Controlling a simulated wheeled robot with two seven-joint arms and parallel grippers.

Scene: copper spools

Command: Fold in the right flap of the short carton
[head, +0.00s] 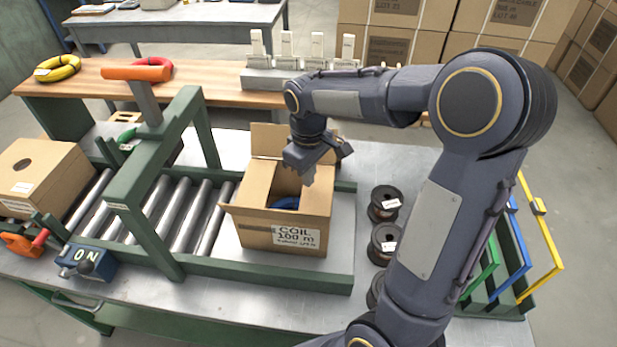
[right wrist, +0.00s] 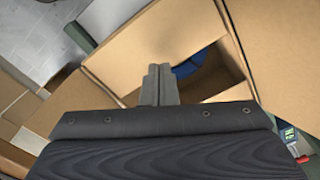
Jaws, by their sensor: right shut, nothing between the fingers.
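The short carton (head: 282,238) is an open-topped brown box with a white "COIL 100 m" label, standing at the right end of the roller line. Its back flap (head: 268,140) stands up. Something blue (head: 287,203) lies inside; it also shows in the right wrist view (right wrist: 190,66). A tan panel (head: 318,198) lies along the right side of the top; whether it is the right flap folded inward, I cannot tell. My right gripper (head: 308,178) is shut and empty, pointing down over the right part of the carton top. Its fingers (right wrist: 158,84) appear beside the opening. My left gripper is not in view.
A green frame (head: 150,185) spans the rollers left of the carton. Dark copper spools (head: 384,203) stand to its right, near my right arm. A colored rack (head: 515,245) is farther right. Another carton (head: 42,178) sits at the far left.

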